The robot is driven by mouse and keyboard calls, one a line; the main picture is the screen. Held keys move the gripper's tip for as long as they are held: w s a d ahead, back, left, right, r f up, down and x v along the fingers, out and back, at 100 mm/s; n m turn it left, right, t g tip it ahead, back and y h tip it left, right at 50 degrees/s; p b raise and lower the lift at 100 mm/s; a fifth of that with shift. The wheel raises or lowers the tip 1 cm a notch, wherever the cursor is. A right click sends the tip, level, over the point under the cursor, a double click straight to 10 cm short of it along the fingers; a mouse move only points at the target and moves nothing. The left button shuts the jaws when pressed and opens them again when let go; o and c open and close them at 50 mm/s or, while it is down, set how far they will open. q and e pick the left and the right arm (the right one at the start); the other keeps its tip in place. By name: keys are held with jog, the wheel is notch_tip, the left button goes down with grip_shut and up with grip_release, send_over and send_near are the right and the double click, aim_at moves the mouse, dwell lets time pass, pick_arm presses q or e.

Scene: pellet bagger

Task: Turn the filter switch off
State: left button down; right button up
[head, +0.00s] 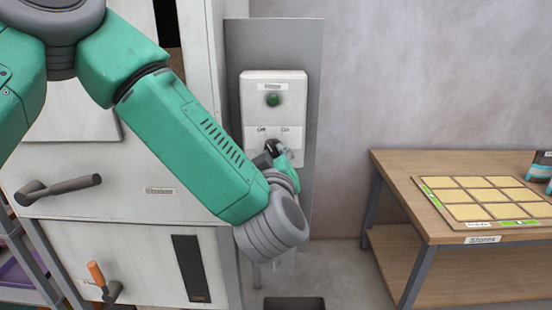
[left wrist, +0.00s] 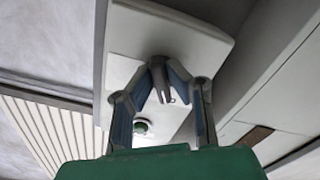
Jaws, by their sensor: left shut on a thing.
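The filter switch box (head: 274,105) is a white panel on a grey backing plate. It has a green lamp (head: 273,99) below its label and two small labels, which seem to read Off and On, above the switch. My left gripper (head: 270,150) is at the lower part of the box and mostly hides the switch. In the left wrist view my left gripper (left wrist: 163,90) has its fingertips closed around the grey switch knob (left wrist: 157,62). The knob's exact setting is hard to tell. The green lamp also shows there (left wrist: 141,126). My right gripper is not in view.
A cabinet (head: 100,205) with a dark handle (head: 58,188) and an orange-gripped lever (head: 97,275) stands at the left. A wooden table (head: 400,180) with a board of yellow squares (head: 480,198) stands at the right.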

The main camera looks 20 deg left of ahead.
pick_arm(q)
jog(key=shift+w+r, duration=0.1)
jog(key=shift+r, duration=0.35)
jog(key=c, duration=1.6)
grip_release()
jog(key=shift+s+f, duration=0.1)
jog(key=shift+s, duration=0.1)
jog(key=shift+f, duration=0.1)
jog(key=shift+v, duration=5.95)
